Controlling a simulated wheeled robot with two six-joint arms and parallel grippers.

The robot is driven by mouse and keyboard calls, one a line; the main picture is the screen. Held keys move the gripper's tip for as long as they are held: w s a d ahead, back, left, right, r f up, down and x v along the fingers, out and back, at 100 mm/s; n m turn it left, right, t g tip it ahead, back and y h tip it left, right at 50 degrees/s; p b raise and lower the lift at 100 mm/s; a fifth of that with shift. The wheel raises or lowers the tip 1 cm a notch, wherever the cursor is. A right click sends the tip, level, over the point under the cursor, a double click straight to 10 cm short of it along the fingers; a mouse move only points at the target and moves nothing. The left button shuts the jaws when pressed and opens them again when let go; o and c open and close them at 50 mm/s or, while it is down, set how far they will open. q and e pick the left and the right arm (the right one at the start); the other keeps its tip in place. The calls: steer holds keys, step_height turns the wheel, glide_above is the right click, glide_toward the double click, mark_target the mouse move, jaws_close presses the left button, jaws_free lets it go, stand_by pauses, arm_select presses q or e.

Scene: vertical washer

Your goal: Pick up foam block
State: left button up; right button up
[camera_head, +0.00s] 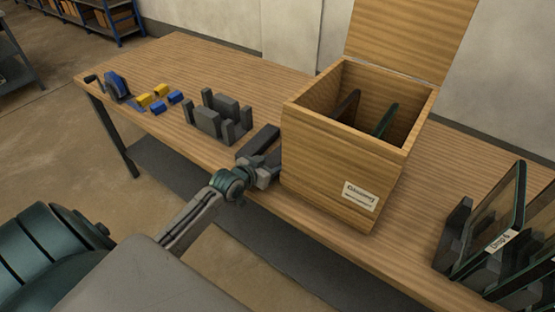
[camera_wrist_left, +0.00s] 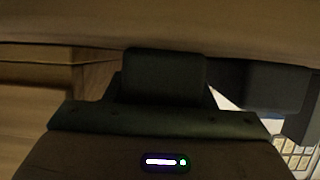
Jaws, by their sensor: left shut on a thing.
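Several dark grey foam blocks (camera_head: 219,117) stand together on the wooden table, left of the wooden box. My left gripper (camera_head: 262,160) is at the table's front edge, close to the box's left side. It is shut on a dark grey foam block (camera_head: 259,139), which sticks out beyond the fingers toward the back. In the left wrist view, dark shapes fill the middle; I cannot tell foam from finger there. My right gripper is not in view.
The open wooden box (camera_head: 336,165) holds two upright dark-edged panels, its lid (camera_head: 412,35) raised. A rack of glass panes (camera_head: 497,235) stands at the right. Blue and yellow pieces (camera_head: 160,97) and a blue tool (camera_head: 117,85) lie at the far left.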

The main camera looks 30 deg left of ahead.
arm_select(q)
steer(key=shift+r, duration=0.1)
step_height(320, 180, up, 28)
steer(key=b, duration=0.1)
steer(key=shift+b, duration=0.4)
steer(key=shift+f, duration=0.2)
